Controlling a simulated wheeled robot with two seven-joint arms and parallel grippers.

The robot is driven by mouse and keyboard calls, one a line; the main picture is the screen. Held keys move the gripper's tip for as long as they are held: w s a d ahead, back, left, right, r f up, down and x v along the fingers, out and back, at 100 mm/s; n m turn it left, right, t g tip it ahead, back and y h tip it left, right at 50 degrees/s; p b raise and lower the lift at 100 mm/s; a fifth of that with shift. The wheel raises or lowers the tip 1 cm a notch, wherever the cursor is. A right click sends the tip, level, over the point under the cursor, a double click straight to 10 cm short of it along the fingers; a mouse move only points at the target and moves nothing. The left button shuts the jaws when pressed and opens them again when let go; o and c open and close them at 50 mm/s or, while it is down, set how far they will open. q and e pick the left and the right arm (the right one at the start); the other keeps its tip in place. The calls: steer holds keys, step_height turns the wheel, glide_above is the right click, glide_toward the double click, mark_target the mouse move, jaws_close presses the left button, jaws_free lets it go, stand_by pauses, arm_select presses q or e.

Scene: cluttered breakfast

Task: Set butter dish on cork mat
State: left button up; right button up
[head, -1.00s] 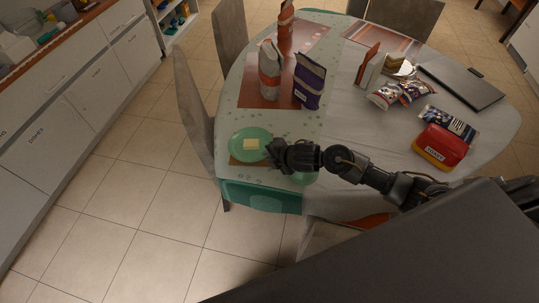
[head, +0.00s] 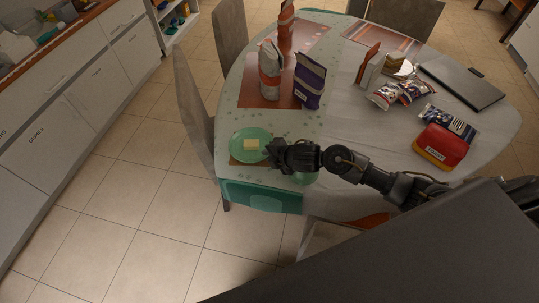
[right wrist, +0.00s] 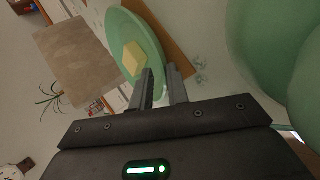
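The butter dish (head: 238,152) is a green round dish with a yellow block of butter (head: 250,145) on it, near the table's near left end. The cork mat (head: 235,163) is brown and mostly hidden beneath the dish. Both the dish (right wrist: 121,36) and the mat (right wrist: 172,42) show in the right wrist view. My right gripper (head: 270,152) is at the dish's right edge. In the wrist view, its two fingers (right wrist: 160,78) stand apart with a gap, close around the near rim. My left gripper is out of view.
A grey-and-red bag (head: 269,72) and purple package (head: 309,82) stand behind. A red box (head: 440,147) and snack packs are right.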

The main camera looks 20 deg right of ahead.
steer(key=shift+s+d+r, duration=0.1)
steer(key=shift+s+r, duration=0.05)
steer(key=shift+r, duration=0.05)
stand_by(0.4)
steer(key=shift+p+v, duration=1.4)
steer(key=shift+v, duration=0.3)
steer(key=shift+s, duration=0.1)
steer(key=o, duration=0.6)
steer(key=shift+c, duration=0.2)
steer(key=shift+s+d+b, duration=0.15)
steer(key=shift+s+d, duration=0.3)
steer(key=shift+s, duration=0.7)
steer(key=shift+s+d+b, duration=0.15)
steer(key=shift+s+d, duration=0.35)
steer(key=shift+s, duration=0.65)
steer(key=shift+s+d+b, duration=0.15)
steer(key=shift+s+d, duration=0.3)
steer(key=shift+s, duration=0.7)
